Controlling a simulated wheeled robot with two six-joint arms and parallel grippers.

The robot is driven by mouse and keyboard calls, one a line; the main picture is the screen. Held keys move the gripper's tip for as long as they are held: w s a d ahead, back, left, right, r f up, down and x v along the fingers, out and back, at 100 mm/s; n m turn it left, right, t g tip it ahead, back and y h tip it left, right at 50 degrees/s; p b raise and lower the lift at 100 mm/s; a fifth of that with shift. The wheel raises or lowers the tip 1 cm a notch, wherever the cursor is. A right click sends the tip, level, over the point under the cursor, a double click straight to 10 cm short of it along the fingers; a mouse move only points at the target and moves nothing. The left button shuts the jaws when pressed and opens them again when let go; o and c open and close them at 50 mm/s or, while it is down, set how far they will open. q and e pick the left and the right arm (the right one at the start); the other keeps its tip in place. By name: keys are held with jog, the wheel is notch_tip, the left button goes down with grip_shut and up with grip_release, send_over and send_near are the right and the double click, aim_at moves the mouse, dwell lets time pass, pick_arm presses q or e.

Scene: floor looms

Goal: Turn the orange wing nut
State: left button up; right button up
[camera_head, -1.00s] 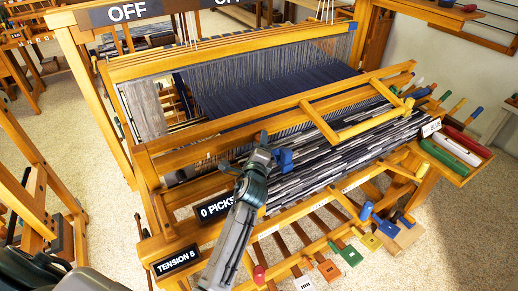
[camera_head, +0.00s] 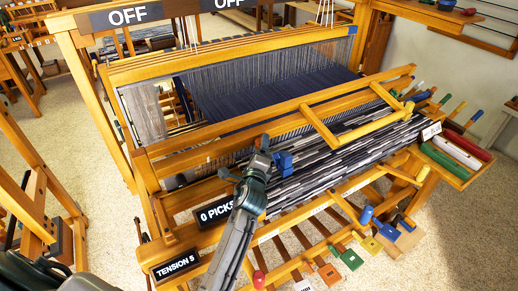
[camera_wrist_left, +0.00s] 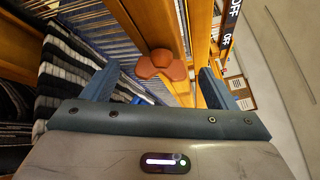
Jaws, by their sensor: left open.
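The orange wing nut (camera_wrist_left: 163,65) shows in the left wrist view as a brownish-orange piece with rounded lobes on a wooden loom beam. My left gripper (camera_wrist_left: 156,82) is open, with one finger on each side of the wing nut in that view and a visible gap to each. In the head view my left gripper (camera_head: 258,160) is over the front left part of the loom, by the rolled striped cloth (camera_head: 330,160). I cannot make out the wing nut there. My right gripper is not in view.
The loom's wooden frame (camera_head: 230,129) surrounds the gripper, with the "0 PICKS" sign (camera_head: 214,212) and "TENSION 5" sign (camera_head: 175,264) at its left. Coloured pedals (camera_head: 330,275) are below. A side tray (camera_head: 448,173) holds coloured rods. Carpet floor at right is clear.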

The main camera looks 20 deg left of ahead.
pick_arm(q)
jog(key=shift+p+v, duration=1.2)
jog(key=shift+v, duration=3.75)
jog(key=shift+r, duration=0.1)
